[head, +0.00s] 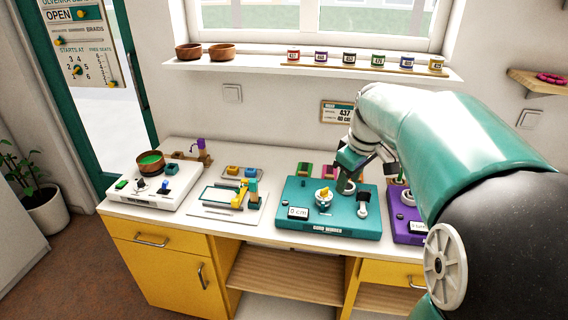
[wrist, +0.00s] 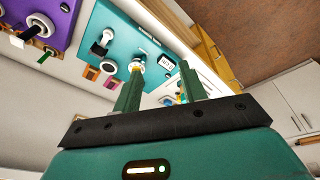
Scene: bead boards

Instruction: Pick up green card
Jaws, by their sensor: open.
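I cannot pick out a green card with certainty. Small coloured pieces in pink, green and yellow (head: 304,169) stand behind the teal board (head: 290,220), partly hidden by my arm and tiny in the head view. In the wrist view an orange frame (wrist: 92,73) and a pink frame (wrist: 108,81) lie beside the teal board (wrist: 125,20). My gripper (head: 348,165) is above the back right of the teal board in the head view. In the wrist view its two green fingers (wrist: 160,75) are apart, with nothing held between them.
A purple board (head: 402,212) is at right, partly behind my arm. A white board (head: 150,200) with a green-filled bowl (head: 150,162) stands at left. Several labelled tins (head: 349,57) line the shelf.

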